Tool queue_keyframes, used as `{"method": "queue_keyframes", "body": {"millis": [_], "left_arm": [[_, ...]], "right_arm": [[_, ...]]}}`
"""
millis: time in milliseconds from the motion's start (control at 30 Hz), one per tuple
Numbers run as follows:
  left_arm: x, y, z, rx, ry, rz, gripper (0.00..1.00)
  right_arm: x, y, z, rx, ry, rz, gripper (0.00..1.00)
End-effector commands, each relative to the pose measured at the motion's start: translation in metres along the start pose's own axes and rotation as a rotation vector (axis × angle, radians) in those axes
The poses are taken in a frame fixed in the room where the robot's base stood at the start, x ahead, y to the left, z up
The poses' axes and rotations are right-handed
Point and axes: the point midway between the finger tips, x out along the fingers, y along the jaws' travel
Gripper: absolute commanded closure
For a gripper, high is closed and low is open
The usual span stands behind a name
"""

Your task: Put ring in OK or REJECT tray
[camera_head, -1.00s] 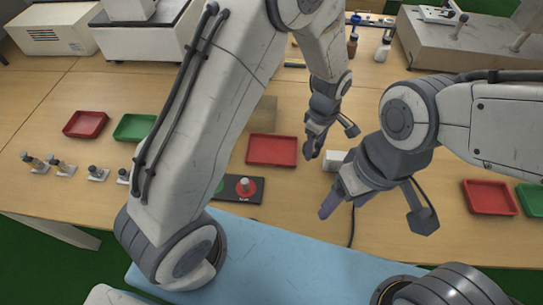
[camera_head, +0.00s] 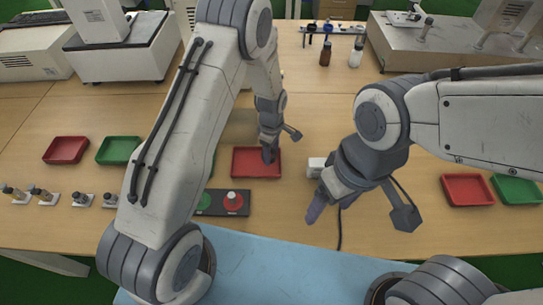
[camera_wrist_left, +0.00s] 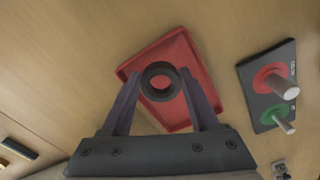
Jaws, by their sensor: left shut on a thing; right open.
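My left gripper (camera_head: 270,154) is over the middle red tray (camera_head: 243,168). In the left wrist view its fingers (camera_wrist_left: 160,80) are shut on a dark ring (camera_wrist_left: 160,98), with the red tray (camera_wrist_left: 180,124) behind and below it. The ring is too small to make out in the head view. A sliver of green tray (camera_head: 212,165) shows beside the middle red tray, mostly hidden by my left arm. My right gripper (camera_head: 316,210) is open and empty over the table's front part, right of the middle tray. I cannot read OK or REJECT labels.
A dark panel with a red and a green base and posts (camera_head: 233,208) lies before the middle tray. A white block (camera_head: 316,167) is right of it. Other red (camera_head: 66,150) and green (camera_head: 117,151) trays stand left, another red-green pair (camera_head: 467,190) right. Small fixtures line the left front.

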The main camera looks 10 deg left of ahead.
Motion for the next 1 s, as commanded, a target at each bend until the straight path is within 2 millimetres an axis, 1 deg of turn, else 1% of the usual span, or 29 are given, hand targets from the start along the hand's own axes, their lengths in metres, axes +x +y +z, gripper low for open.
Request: {"method": "queue_keyframes", "body": {"millis": [33, 100, 200, 467, 600, 633, 900, 1000], "left_arm": [[0.008, -0.002, 0.000, 0.000, -0.001, -0.006, 0.93], [0.018, -0.001, 0.000, 0.000, 0.000, -0.005, 0.93], [0.027, -0.001, 0.001, 0.000, 0.000, -0.002, 0.93], [0.029, 0.000, 0.001, 0.000, 0.000, 0.000, 0.93], [0.034, 0.000, 0.001, 0.000, 0.000, -0.001, 0.93], [0.032, 0.000, 0.001, 0.000, 0.000, 0.000, 0.28], [0.032, 0.000, 0.001, 0.000, 0.000, -0.001, 0.27], [0.028, 0.000, 0.001, 0.000, 0.000, 0.000, 0.27]], "right_arm": [[-0.004, 0.000, 0.000, 0.000, 0.000, 0.000, 0.24], [-0.007, -0.001, 0.000, 0.000, 0.000, 0.000, 0.24], [-0.008, -0.001, 0.000, 0.000, 0.000, 0.000, 0.24], [-0.007, -0.001, 0.000, 0.000, 0.000, 0.000, 0.24], [-0.003, 0.000, 0.000, 0.000, 0.000, 0.000, 0.24], [-0.004, 0.000, 0.000, 0.000, 0.000, 0.000, 0.24], [-0.005, 0.000, 0.000, 0.000, 0.000, 0.000, 0.24], [-0.008, -0.001, 0.000, 0.000, 0.000, 0.000, 0.24]]}}
